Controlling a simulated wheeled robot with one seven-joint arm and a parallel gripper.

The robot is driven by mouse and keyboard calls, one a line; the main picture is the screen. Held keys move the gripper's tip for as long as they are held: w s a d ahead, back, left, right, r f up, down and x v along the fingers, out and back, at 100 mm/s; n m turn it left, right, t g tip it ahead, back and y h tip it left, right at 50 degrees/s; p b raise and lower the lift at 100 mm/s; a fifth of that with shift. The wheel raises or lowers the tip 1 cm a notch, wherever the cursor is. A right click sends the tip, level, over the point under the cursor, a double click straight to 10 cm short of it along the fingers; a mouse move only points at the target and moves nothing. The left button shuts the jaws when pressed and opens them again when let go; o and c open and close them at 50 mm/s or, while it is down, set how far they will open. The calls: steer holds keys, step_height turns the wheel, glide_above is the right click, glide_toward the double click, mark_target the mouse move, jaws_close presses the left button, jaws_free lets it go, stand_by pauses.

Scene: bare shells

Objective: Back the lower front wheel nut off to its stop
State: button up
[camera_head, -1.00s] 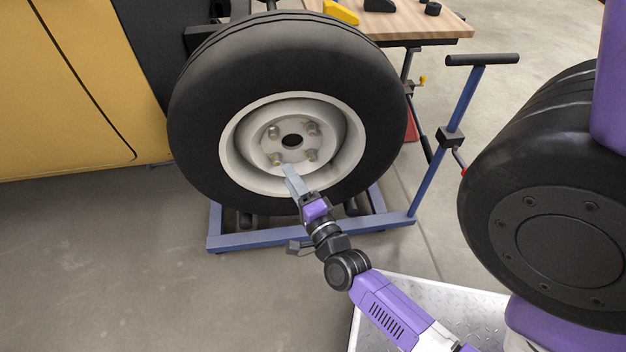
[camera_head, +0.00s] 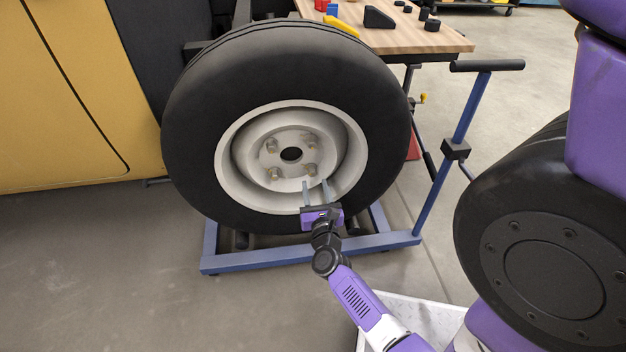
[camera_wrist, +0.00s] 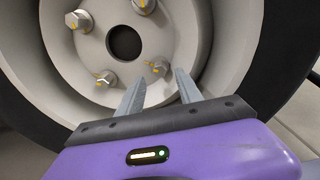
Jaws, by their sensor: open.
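The wheel (camera_head: 225,165) stands upright with a black tyre and a pale rim (camera_head: 240,180). Several nuts with yellow marks surround its dark centre hole. The lower right nut (camera_head: 312,170) looks like the lower front one; it also shows in the wrist view (camera_wrist: 158,68). My gripper (camera_head: 315,184) is open and empty below that nut. In the wrist view, its two grey fingers (camera_wrist: 159,80) point at the hub, and the nut appears between and just beyond their tips. No contact is visible. The lower left nut (camera_wrist: 103,80) lies left of the left finger.
A blue wheel stand (camera_head: 300,258) with an upright handle (camera_head: 465,115) holds the wheel. A wooden bench (camera_head: 425,38) with small parts is behind. A yellow vehicle body (camera_head: 70,100) is at left. The floor at lower left is clear.

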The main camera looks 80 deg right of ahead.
mark_target(312, 175)
steer(key=shift+b+x, duration=0.35)
steer(key=shift+x, duration=1.8)
steer(key=shift+c, duration=0.2)
jaws_close()
